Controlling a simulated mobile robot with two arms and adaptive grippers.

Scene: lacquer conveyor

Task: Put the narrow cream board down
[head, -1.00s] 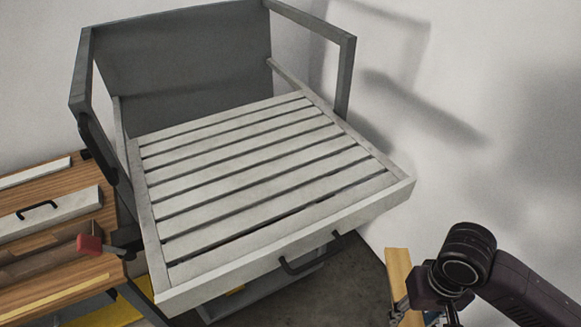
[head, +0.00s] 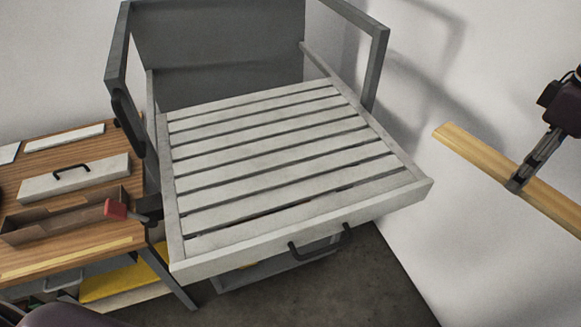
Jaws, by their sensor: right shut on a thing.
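The narrow cream board (head: 476,152) is a long, light yellowish strip of wood at the right of the head view. It slants down to the right and runs out of the picture, so its far end is hidden. My right gripper (head: 518,183) is shut on it partway along and holds it in the air, to the right of the slatted grey conveyor bed (head: 300,246) and apart from it. My left gripper is not in view.
The slatted bed is bare, with a grey back panel (head: 220,50) and side frames. On the left, a wooden bench (head: 75,220) carries a white box with a black handle (head: 75,178), pale boards, a brown trough (head: 65,216) and a red-ended lever (head: 115,209).

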